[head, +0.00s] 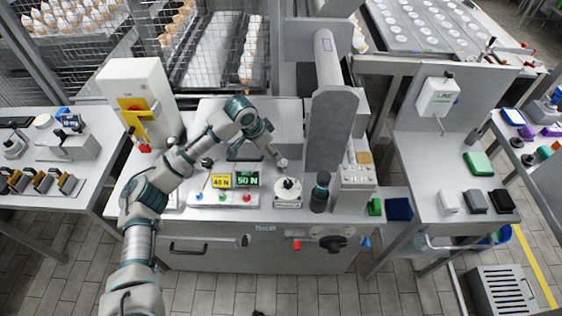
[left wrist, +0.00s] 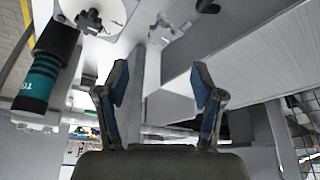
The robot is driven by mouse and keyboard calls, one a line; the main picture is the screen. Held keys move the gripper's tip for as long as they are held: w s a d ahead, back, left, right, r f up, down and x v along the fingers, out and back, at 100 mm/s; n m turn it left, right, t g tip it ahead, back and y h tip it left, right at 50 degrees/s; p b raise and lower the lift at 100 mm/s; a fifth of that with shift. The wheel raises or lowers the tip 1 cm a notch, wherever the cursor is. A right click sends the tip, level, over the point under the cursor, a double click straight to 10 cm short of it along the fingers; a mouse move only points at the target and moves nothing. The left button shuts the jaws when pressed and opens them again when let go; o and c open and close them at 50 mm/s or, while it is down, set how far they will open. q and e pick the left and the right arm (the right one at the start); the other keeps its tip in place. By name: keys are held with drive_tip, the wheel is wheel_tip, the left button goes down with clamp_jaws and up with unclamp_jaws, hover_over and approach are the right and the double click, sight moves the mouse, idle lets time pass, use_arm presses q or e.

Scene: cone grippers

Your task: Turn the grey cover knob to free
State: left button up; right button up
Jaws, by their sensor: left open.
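A small white unit with a round top and a dark grey knob (head: 288,183) stands near the front of the middle bench. In the left wrist view a grey knob (left wrist: 91,19) sits on a white round disc at the upper left. I cannot tell for sure that this is the cover knob, and its marks are too small to read. My left gripper (head: 281,163) is just behind the unit in the head view. In the left wrist view my left gripper (left wrist: 162,80) is open, with nothing between its fingers. My right gripper is not in view.
A dark bottle with a teal band (head: 320,192) stands right of the unit. A tall grey column (head: 334,130) rises close behind. A black handwheel (head: 333,243) is on the cabinet front.

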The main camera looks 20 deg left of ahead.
sight(281, 164)
use_arm(q)
drive_tip(key=b+x, duration=0.1)
drive_tip(key=x, duration=0.6)
drive_tip(key=shift+a+f, duration=0.1)
drive_tip(key=shift+f, duration=0.3)
drive_tip(key=shift+w+f+b, duration=0.25)
drive_tip(key=shift+f, duration=0.35)
drive_tip(key=shift+w+f+b, duration=0.25)
drive_tip(key=shift+f, duration=0.3)
drive_tip(key=shift+d+r, duration=0.1)
drive_tip(key=shift+d, duration=0.3)
drive_tip(key=shift+c, duration=0.7)
drive_tip(key=c, duration=0.8)
drive_tip(key=shift+c, duration=1)
drive_tip(key=shift+a, duration=0.1)
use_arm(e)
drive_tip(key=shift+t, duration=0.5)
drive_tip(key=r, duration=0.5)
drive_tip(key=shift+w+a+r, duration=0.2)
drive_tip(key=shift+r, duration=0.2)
